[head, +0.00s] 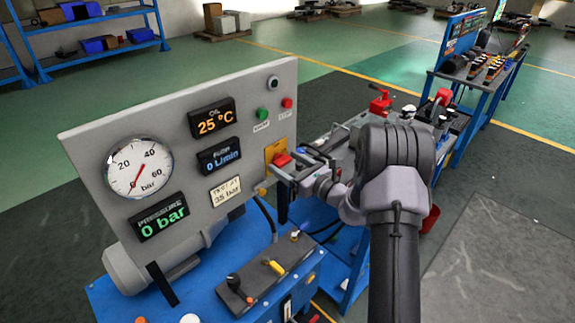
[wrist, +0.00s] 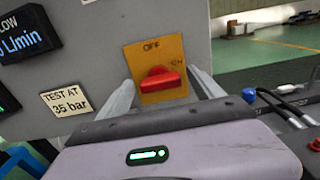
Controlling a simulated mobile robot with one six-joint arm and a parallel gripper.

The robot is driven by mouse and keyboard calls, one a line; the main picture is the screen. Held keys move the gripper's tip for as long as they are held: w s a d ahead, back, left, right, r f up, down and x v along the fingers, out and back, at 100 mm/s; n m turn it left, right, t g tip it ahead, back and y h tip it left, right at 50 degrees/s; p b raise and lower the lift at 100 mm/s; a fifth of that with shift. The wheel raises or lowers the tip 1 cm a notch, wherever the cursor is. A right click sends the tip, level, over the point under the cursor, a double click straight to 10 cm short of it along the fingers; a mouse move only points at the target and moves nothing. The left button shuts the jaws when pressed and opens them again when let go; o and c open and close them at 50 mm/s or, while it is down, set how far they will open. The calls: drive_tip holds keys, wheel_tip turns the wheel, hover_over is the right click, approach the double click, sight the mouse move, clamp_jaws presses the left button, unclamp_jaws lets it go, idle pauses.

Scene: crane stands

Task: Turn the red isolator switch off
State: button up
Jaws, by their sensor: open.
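The red isolator switch (wrist: 160,82) sits on a yellow plate (wrist: 150,52) on the grey panel. In the wrist view its handle lies roughly level; OFF is printed above it and ON to its upper right. It also shows in the head view (head: 282,160), partly behind my gripper (head: 289,165). In the wrist view my gripper's fingers (wrist: 162,77) are apart, one on each side of the red handle. I see no clear contact between fingers and handle. The inner parts of the fingers are partly hidden by the gripper body.
The grey panel (head: 90,150) carries a round gauge (head: 138,167), displays reading 0 bar, 0 L/min and 25 °C, and green (head: 262,113) and red (head: 287,103) buttons. Levers (head: 275,267) stand on the blue bench below. Another bench with tools (head: 440,110) stands at right.

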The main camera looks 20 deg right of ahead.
drive_tip(key=c, duration=1.4)
drive_tip(key=shift+f+n+b, duration=0.1)
drive_tip(key=shift+n+b, duration=0.2)
drive_tip(key=shift+b, duration=0.1)
drive_tip(key=n+b, duration=0.3)
drive_tip(key=b, duration=0.1)
drive_tip(key=shift+f+n+b, duration=0.15)
drive_tip(key=shift+n+b, duration=0.15)
drive_tip(key=n+b, duration=0.5)
drive_tip(key=b, duration=0.2)
drive_tip(key=shift+s+a, duration=0.1)
drive_tip(key=shift+a, duration=0.05)
drive_tip(key=n+b, duration=0.1)
drive_tip(key=n, duration=0.3)
drive_tip(key=shift+b, duration=0.4)
drive_tip(key=shift+a+n, duration=0.1)
drive_tip(key=shift+n, duration=2.2)
